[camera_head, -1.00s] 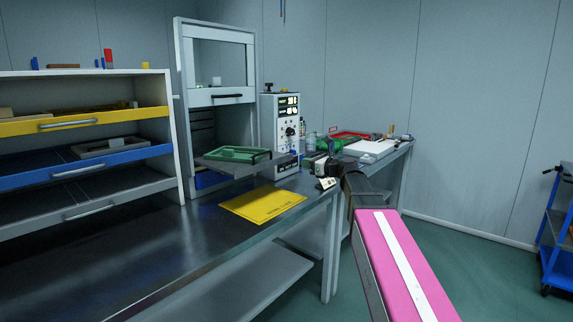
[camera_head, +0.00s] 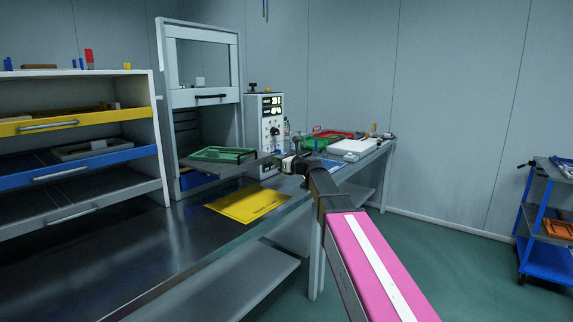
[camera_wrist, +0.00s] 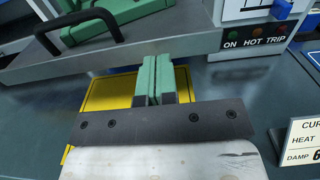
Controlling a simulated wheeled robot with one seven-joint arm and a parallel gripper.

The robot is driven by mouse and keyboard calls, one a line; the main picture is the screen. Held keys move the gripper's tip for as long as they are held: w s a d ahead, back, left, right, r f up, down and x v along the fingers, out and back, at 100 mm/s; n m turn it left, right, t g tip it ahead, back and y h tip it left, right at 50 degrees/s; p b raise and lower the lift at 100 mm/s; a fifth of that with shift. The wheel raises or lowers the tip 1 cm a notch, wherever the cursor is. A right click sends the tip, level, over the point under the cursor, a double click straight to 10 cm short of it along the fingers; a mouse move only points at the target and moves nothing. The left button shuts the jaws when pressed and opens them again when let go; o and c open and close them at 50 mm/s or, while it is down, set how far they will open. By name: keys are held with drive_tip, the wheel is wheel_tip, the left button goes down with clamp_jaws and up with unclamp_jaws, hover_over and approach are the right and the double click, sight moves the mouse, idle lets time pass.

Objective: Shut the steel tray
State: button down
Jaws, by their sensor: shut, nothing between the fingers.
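The steel tray (camera_head: 243,168) sticks out of the tall grey cabinet's lower opening, above the bench, with a green frame (camera_head: 222,154) lying on it. In the wrist view, the tray's grey front wall (camera_wrist: 190,44) crosses the top of the picture, with a black bar handle (camera_wrist: 88,16) at upper left. My gripper (camera_head: 283,162) is at the tray's outer front end. Its green fingers (camera_wrist: 153,78) are shut together with nothing between them. Their tips lie at the lower edge of the tray front, right of the handle; I cannot tell if they touch.
A yellow sheet (camera_head: 248,204) lies on the bench below. A control box (camera_head: 264,134) stands close beside the cabinet, and a small label sign (camera_wrist: 303,145) is at right. The left drawer rack (camera_head: 160,140) has open drawers. The bench front is clear.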

drive_tip(key=shift+x, duration=1.1)
